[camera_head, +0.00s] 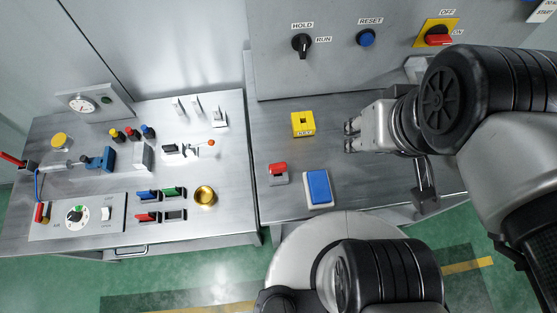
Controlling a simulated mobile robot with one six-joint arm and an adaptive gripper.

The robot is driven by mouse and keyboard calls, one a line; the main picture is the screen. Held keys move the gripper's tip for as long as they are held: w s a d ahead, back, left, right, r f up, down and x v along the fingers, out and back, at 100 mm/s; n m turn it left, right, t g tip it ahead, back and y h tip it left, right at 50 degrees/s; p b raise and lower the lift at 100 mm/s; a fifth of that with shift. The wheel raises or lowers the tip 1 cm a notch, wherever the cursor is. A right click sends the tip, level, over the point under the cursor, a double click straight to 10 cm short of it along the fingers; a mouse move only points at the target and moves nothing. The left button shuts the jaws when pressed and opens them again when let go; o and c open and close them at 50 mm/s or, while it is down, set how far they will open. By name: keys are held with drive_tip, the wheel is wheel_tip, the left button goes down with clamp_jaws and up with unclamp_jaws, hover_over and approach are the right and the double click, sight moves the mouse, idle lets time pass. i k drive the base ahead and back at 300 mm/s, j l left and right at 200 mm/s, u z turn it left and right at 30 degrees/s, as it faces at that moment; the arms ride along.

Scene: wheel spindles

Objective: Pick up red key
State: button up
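A small red piece (278,168), which looks like the red key, sits upright in a grey block on the right-hand bench. A yellow block (303,124) with a dark opening in its top stands behind it. My gripper (351,137) points left above the bench, to the right of both and clear of them. Its two dark fingertips are apart, with nothing between them. The lower part of the red piece is hidden in its holder.
A blue pad (318,187) on a white base lies near the front edge. The upright panel (340,75) with knobs closes off the back. The left bench (225,165) carries several switches, a brass cup (205,195) and a gauge (82,104). Bare bench lies between yellow block and gripper.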

sight(276, 169)
drive_tip(key=u, duration=0.9)
